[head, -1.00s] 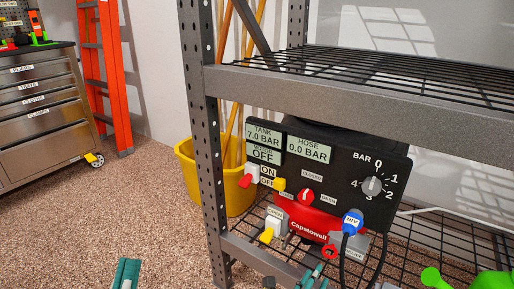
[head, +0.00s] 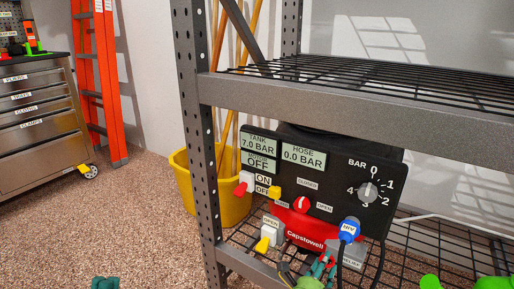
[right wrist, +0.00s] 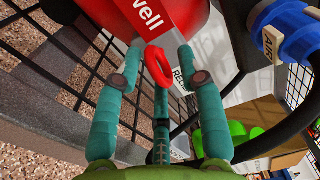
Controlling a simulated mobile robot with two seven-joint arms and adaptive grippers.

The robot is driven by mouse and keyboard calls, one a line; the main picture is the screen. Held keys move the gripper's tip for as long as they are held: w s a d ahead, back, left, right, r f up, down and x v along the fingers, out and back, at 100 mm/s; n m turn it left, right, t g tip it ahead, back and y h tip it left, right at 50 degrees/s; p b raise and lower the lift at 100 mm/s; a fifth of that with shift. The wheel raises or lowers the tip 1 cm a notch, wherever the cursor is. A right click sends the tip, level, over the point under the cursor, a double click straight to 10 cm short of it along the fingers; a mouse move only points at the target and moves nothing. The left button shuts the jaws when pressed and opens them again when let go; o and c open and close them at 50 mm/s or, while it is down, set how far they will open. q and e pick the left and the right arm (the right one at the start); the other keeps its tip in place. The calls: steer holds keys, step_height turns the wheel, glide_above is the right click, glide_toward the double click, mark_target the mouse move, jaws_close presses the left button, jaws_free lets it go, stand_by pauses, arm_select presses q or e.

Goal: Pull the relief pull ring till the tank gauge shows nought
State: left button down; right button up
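The black compressor panel (head: 335,185) stands on the lower wire shelf. Its tank gauge (head: 260,144) reads 7.0 BAR. The relief pull ring (right wrist: 158,66) is red and sits between the fingertips of my right gripper (right wrist: 161,48) in the right wrist view, with gaps to both sides. In the head view my right gripper (head: 322,270) is below the red tank (head: 303,228), beside the grey relief block (head: 352,255), and largely hides the ring. My left gripper (head: 105,283) shows only as a small teal piece at the bottom edge, low over the floor.
The hose gauge (head: 303,156) reads 0.0 BAR. A blue air coupling (head: 349,229) with a black hose is close right of my right gripper. A shelf post (head: 195,130) and the upper shelf's beam (head: 330,110) frame the unit. Green objects (head: 490,283) lie at the lower right.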

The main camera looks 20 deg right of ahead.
jaws_close()
